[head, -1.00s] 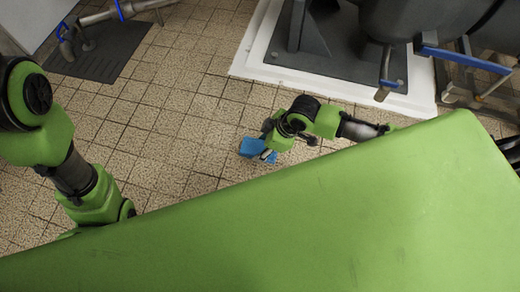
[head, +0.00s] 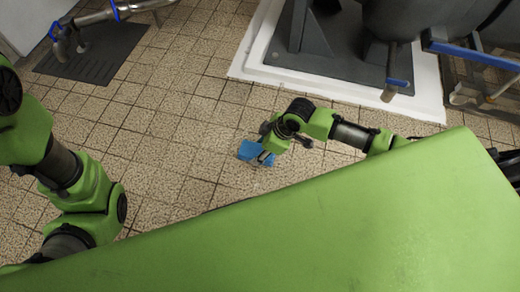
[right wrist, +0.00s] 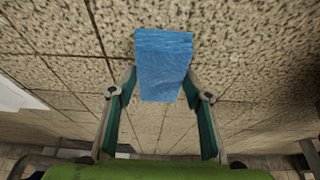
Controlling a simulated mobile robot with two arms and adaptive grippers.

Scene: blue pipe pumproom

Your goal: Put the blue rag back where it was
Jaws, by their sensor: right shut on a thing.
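The blue rag (head: 251,151) is held at the fingertips of my right gripper (head: 264,157), over the tiled floor in the head view. In the right wrist view the rag (right wrist: 162,62) hangs out past the fingertips, between the two fingers of the right gripper (right wrist: 158,88). It looks folded, with fine lines along its edge. How high it is above the floor is hard to tell. My left arm comes in from the left in the head view, but its gripper is not visible.
A white plinth (head: 247,65) with dark machine supports stands at the upper right. A dark floor mat (head: 92,62) lies at the upper left under metal pipes (head: 110,14). The tiled floor (head: 170,110) between them is clear. My green body covers the lower part of the head view.

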